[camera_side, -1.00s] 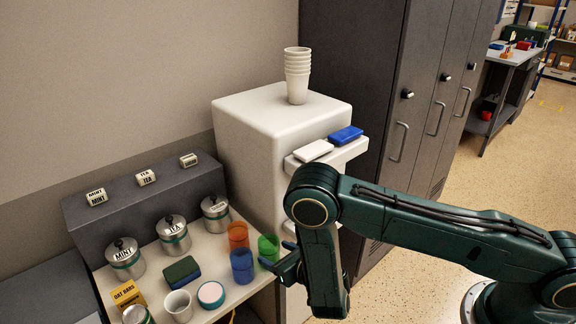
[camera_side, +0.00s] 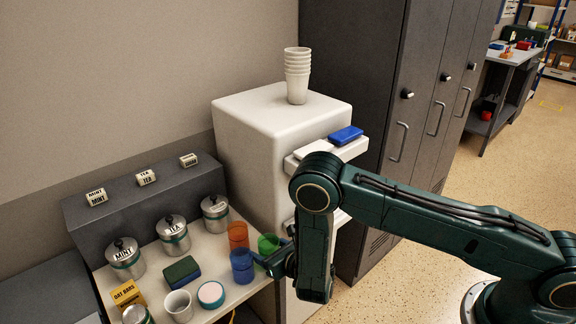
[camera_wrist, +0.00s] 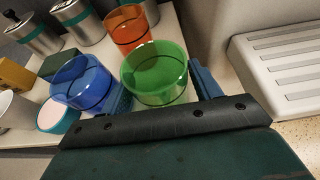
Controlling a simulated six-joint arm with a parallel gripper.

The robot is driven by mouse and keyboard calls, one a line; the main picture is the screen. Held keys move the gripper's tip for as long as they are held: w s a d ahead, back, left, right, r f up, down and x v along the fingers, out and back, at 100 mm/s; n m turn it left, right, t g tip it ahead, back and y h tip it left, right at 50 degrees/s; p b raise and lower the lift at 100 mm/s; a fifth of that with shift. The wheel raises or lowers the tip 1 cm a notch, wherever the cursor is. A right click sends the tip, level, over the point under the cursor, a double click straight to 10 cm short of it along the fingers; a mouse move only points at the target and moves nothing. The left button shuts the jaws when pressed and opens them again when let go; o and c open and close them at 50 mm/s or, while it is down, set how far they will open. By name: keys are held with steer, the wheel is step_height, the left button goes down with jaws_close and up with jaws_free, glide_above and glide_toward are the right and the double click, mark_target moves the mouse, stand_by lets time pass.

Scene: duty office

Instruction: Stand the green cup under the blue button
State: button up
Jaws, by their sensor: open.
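The green cup (camera_wrist: 157,84) stands upright on the counter in the wrist view, between the two fingers of my gripper (camera_wrist: 163,92). The fingers are open, one on each side of it. In the side view the green cup (camera_side: 268,244) is partly hidden behind my gripper (camera_side: 272,262). The blue button (camera_side: 346,135) is the right one of two on the ledge of the white dispenser (camera_side: 248,150). A white button (camera_side: 312,150) is beside it, partly covered by my arm. A ribbed grey-white tray (camera_wrist: 290,75) shows at right in the wrist view.
A blue cup (camera_side: 242,268) stands close left of the green cup, and an orange cup (camera_side: 238,236) is behind. Metal canisters (camera_side: 173,240), a sponge (camera_side: 182,270) and a white cup (camera_side: 178,304) stand farther left. Stacked cups (camera_side: 297,75) top the dispenser.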

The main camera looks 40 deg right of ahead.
steer(key=c, duration=0.8)
steer(key=shift+r, duration=0.2)
step_height(320, 180, up, 20)
steer(key=shift+f, duration=0.2)
stand_by(0.5)
stand_by(0.5)
